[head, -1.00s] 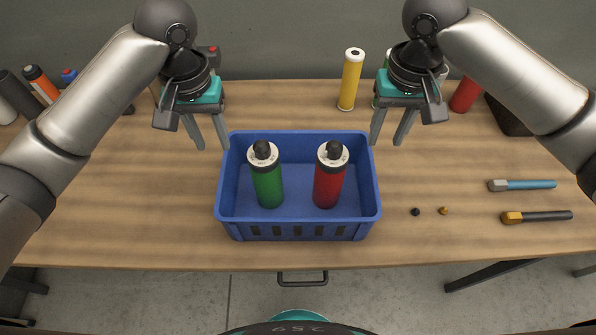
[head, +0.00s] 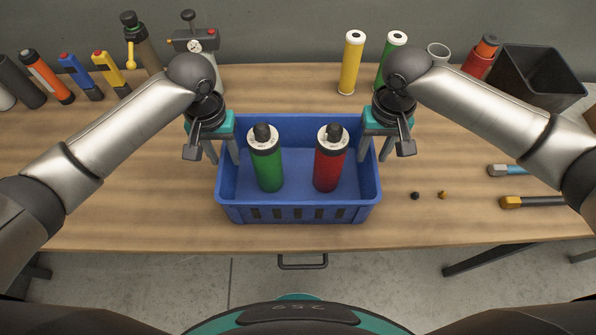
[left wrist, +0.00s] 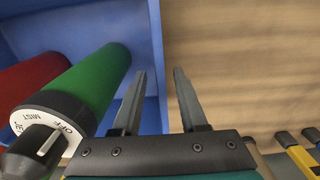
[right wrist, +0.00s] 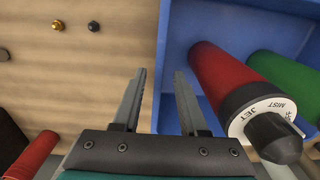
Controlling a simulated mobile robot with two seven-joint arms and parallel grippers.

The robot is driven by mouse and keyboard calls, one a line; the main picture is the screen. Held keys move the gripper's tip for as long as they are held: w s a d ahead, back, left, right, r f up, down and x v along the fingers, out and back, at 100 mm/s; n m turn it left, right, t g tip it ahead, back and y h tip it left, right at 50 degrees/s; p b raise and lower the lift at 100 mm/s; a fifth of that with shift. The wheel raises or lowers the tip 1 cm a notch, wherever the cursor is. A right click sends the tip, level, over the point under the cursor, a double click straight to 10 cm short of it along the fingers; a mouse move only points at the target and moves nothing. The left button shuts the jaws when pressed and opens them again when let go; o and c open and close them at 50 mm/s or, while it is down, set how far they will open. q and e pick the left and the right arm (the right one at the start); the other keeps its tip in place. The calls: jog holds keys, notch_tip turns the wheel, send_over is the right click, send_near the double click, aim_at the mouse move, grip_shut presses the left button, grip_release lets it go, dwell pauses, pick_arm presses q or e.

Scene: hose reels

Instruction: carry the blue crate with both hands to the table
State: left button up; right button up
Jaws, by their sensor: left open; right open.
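The blue crate (head: 298,214) sits on the wooden table. A green hose nozzle (head: 267,172) and a red hose nozzle (head: 328,172) stand in it. My left gripper (head: 222,156) is open at the crate's left wall, with its fingers on either side of that wall; the left wrist view shows the crate wall (left wrist: 155,45) between them. My right gripper (head: 377,154) is open at the right wall; the right wrist view shows that wall (right wrist: 164,40) between its fingers. Neither gripper is closed on the rim.
Yellow (head: 352,63) and green (head: 391,58) cylinders stand behind the crate, with a black bin (head: 540,78) at back right. Several tools lie at back left. Small fittings (head: 415,196) and two brushes (head: 530,202) lie at right. The table left of the crate is clear.

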aim_at(228, 165)
pick_arm(q)
jog(key=shift+f, duration=2.2)
pick_arm(e)
jog(key=shift+f, duration=2.15)
pick_arm(q)
grip_shut()
pick_arm(e)
grip_shut()
pick_arm(q)
jog(key=shift+w+r, duration=0.1)
pick_arm(e)
jog(key=shift+r, duration=0.1)
